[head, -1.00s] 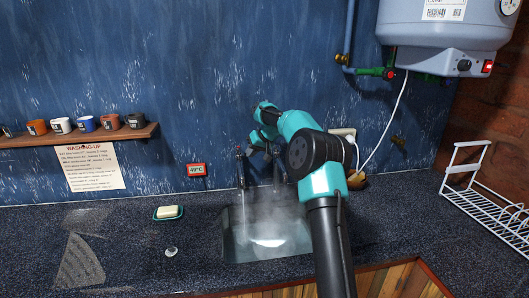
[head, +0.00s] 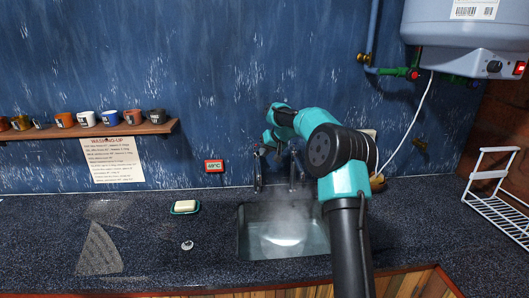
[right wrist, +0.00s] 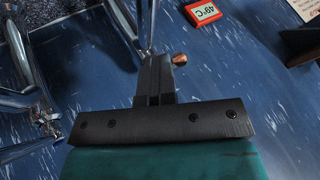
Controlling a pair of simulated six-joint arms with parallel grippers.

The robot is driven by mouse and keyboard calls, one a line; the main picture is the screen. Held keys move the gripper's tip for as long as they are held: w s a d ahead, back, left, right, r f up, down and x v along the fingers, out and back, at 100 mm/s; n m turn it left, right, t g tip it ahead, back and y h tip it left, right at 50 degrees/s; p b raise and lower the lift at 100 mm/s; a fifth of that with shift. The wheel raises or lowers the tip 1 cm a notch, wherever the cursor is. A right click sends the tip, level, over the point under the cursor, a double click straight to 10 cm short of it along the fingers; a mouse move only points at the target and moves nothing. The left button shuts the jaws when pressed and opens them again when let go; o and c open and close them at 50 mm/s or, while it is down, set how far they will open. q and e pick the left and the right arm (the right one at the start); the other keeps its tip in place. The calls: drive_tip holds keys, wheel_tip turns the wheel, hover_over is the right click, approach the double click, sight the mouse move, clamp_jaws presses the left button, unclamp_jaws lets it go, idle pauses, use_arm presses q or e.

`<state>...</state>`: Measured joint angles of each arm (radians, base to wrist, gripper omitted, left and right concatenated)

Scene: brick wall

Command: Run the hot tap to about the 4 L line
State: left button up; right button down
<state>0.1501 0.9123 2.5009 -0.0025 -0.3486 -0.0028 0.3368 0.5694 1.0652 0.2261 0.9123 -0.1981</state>
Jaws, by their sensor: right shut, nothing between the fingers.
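The steel sink (head: 243,238) is set in the counter with steam over it. Pale water (head: 285,240) shows in it; I cannot read any litre line. Two chrome taps stand behind it, a left tap (head: 257,178) and a right tap (head: 293,175). My right gripper (head: 273,148) is at the wall above the taps, partly hidden by its own arm. In the right wrist view the right gripper (right wrist: 153,70) is shut and empty, beside chrome pipework (right wrist: 25,90) and a small copper-coloured knob (right wrist: 180,59). My left gripper is out of view.
A red display (head: 214,166) reads 49°C on the wall. A soap dish (head: 185,208) and a plug (head: 187,245) lie on the counter left of the sink. A white rack (head: 500,205) is at right, below a water heater (head: 465,30). Mugs line a shelf (head: 90,133).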

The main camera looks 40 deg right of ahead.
drive_tip(key=v, duration=1)
drive_tip(key=shift+a, duration=0.3)
